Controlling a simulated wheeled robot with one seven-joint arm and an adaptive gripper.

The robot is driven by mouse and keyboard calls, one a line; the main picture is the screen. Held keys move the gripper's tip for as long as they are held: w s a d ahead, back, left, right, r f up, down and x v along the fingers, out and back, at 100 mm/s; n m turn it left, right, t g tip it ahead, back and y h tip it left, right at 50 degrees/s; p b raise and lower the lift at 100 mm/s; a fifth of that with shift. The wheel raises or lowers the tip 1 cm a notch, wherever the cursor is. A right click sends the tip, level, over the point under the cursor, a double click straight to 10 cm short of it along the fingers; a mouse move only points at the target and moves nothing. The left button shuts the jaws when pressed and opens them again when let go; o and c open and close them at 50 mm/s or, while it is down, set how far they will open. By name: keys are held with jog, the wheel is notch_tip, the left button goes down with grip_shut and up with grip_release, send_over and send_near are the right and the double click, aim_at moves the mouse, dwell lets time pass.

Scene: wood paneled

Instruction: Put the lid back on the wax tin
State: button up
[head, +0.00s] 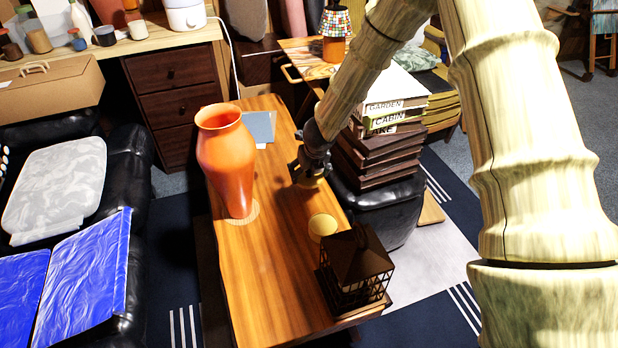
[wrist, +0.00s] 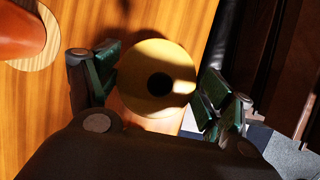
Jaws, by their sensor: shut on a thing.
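The wax tin (head: 322,226) appears as a low, round, pale yellow shape on the wooden table, beside the dark lantern. My gripper (head: 310,178) is above the table's right edge, farther back than the tin and apart from it. In the wrist view, my gripper (wrist: 156,88) has its green-padded fingers on both sides of a round yellow lid (wrist: 178,62) with a dark centre. It is shut on this lid. In the head view, the lid is mostly hidden by the gripper. I cannot make out the tin in the wrist view.
A tall orange vase (head: 227,160) stands on a round coaster (head: 246,217) left of my gripper. The dark lantern (head: 356,270) stands at the table's near end. Stacked books (head: 384,150) rise close to the right. Bare wooden tabletop (head: 268,262) lies between vase and lantern.

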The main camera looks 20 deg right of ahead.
jog(key=shift+r, duration=0.9)
jog(key=shift+w+a+r+n, duration=0.1)
jog(key=shift+a+r+n, duration=0.2)
jog(key=shift+a+n, duration=0.15)
jog(key=shift+a, duration=0.1)
jog(key=shift+a+n, duration=0.1)
jog(key=shift+n, duration=0.25)
